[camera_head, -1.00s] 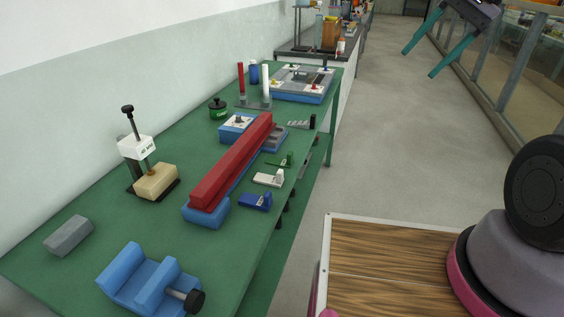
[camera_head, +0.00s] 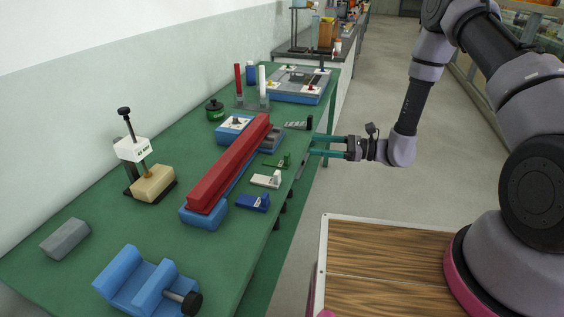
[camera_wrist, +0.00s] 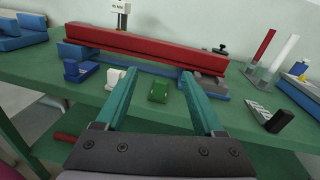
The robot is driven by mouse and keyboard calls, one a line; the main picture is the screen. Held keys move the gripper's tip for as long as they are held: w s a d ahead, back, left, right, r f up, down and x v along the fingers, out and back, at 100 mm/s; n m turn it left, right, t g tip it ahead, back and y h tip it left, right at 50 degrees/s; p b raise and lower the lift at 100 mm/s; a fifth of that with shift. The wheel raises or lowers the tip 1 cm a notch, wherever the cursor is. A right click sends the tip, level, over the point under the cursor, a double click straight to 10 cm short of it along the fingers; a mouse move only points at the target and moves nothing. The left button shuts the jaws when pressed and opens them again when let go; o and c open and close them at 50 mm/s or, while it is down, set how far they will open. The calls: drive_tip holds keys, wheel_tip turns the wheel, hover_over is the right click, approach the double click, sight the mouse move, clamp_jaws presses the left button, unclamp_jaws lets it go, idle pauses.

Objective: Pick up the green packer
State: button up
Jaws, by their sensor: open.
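The green packer (camera_head: 284,161) is a small green piece near the right edge of the green table, with a flat thin part stretching left. In the wrist view the packer (camera_wrist: 158,92) shows between my two teal fingers, end-on. My gripper (camera_head: 312,147) is level at the table's right edge, its fingers pointing left toward the packer. In the wrist view my gripper (camera_wrist: 160,73) is open with nothing held. I cannot tell how far the fingertips are from the packer.
A white packer (camera_head: 266,180) and a blue packer (camera_head: 253,201) lie nearer on the same edge. A grey stepped packer with a dark end (camera_head: 300,125) lies farther along. A long red bar (camera_head: 230,165) on blue blocks lies behind them. The aisle floor is clear.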

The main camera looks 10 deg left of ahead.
sight(286, 153)
drive_tip(key=a+f+m, duration=0.1)
drive_tip(key=f, duration=0.1)
drive_tip(key=a+f+t, duration=0.1)
drive_tip(key=a+f, duration=0.1)
drive_tip(key=a+f+m+t, duration=0.1)
drive_tip(key=a+f, duration=0.1)
drive_tip(key=shift+w+f+m, duration=0.1)
drive_tip(key=shift+w+m, duration=0.15)
drive_tip(key=shift+m, duration=0.05)
drive_tip(key=shift+w+a, duration=0.2)
drive_tip(key=shift+a, duration=0.75)
drive_tip(key=shift+w+a, duration=0.15)
drive_tip(key=shift+a, duration=0.85)
drive_tip(key=shift+w+a, duration=0.2)
drive_tip(key=shift+a, duration=0.75)
clamp_jaws()
